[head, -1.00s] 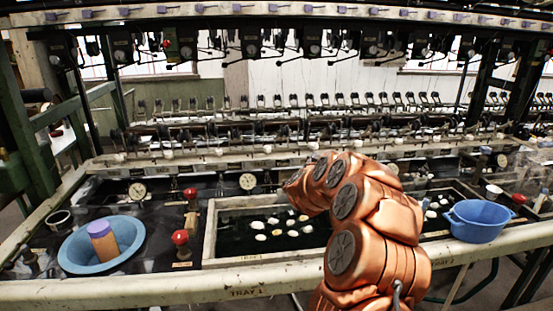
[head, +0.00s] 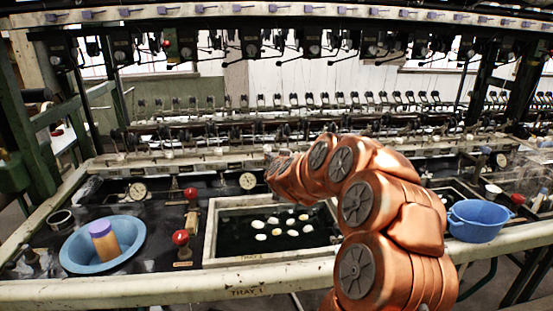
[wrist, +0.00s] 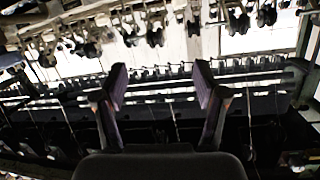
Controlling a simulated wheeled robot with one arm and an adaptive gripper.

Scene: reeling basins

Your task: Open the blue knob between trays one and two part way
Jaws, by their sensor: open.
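I see no blue knob in either view; my copper arm covers the space between the tray with pale cocoons (head: 225,254) and the tray to its right (head: 462,187). The lettering on the front rail below the left tray reads like "TRAY 1". My gripper (wrist: 160,88) shows in the wrist view with its two dark fingers wide apart and nothing between them. Beyond the fingers are blurred machine rails. In the head view my gripper is hidden behind my arm, which reaches forward and left over the left tray's right part.
Two red knobs (head: 180,237) (head: 190,194) stand left of the left tray. A blue basin (head: 75,257) holds an orange jar with a purple lid (head: 103,240). Dial gauges (head: 248,181) line the back.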

